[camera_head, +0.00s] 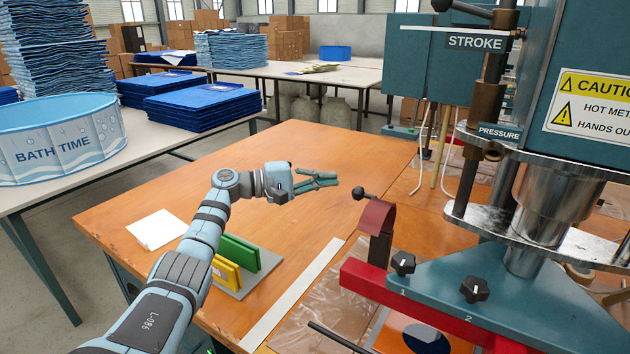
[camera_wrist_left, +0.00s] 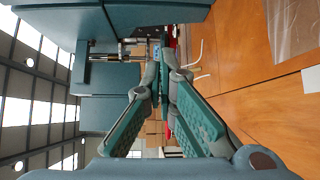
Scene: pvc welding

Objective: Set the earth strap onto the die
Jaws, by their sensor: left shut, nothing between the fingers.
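My left gripper (camera_head: 335,179) is shut and empty, held above the orange table left of the press. Its fingertips meet in the left wrist view (camera_wrist_left: 162,50). I cannot pick out the earth strap for certain. A dark red curved piece (camera_head: 377,215) stands on a dark post by the press, to the right of and below the gripper, apart from it. The die is not clearly identifiable; a dark blue disc (camera_head: 427,336) lies low in front of the press base, partly cut off. My right gripper is not in view.
The teal press (camera_head: 500,300) with its red bar (camera_head: 385,287) and black knobs fills the right. Green and yellow panels (camera_head: 238,252) stand in a grey holder. A white sheet (camera_head: 155,229) and a pale strip (camera_head: 292,295) lie on the table (camera_head: 300,150). The table's back is clear.

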